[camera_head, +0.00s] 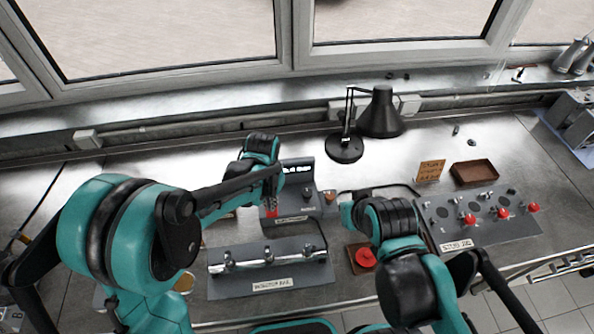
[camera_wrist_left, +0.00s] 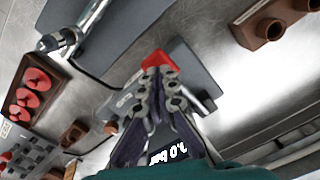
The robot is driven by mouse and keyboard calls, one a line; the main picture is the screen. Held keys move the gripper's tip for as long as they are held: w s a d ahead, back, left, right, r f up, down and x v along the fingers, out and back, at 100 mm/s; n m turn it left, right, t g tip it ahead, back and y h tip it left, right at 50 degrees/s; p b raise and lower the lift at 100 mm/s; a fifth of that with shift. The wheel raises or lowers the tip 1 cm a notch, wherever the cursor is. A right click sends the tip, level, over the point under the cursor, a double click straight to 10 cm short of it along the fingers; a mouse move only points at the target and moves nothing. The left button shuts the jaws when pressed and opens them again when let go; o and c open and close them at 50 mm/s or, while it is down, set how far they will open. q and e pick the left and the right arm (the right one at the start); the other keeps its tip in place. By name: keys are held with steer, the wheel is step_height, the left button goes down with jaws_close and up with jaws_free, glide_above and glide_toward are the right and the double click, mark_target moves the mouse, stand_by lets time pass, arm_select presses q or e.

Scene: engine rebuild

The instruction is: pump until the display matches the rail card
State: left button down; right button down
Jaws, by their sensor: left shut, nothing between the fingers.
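The grey pump unit (camera_head: 296,178) stands mid-bench with a lit display (camera_head: 297,169). In the left wrist view the display (camera_wrist_left: 167,154) appears upside down, showing a number and "bar"; I cannot read the number surely. A red part (camera_wrist_left: 155,60) of the unit lies just beyond my left fingertips. My left gripper (camera_wrist_left: 160,85) is shut and empty, pointing down at this part; contact cannot be told. In the head view the left gripper (camera_head: 271,203) hangs over the unit's left side. An orange card (camera_head: 430,171) stands behind on the right, its writing unreadable. My right gripper (camera_head: 347,205) is mostly hidden by its arm.
A grey block with a metal rail (camera_head: 267,259) lies in front of the pump unit. A panel with red knobs (camera_head: 482,219), a brown tray (camera_head: 475,173) and a black lamp (camera_head: 380,115) stand right and behind.

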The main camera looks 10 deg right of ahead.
arm_select(q)
steer(key=shift+f+b, duration=1.5)
steer(key=shift+f, duration=0.3)
steer(key=shift+r+p, duration=1.45)
steer(key=shift+r, duration=0.75)
steer(key=shift+f, duration=0.15)
steer(key=shift+f+b, duration=1.95)
steer(key=shift+f, duration=0.1)
steer(key=shift+r+p, duration=1.45)
steer(key=shift+r, duration=0.7)
steer(key=shift+f, duration=0.2)
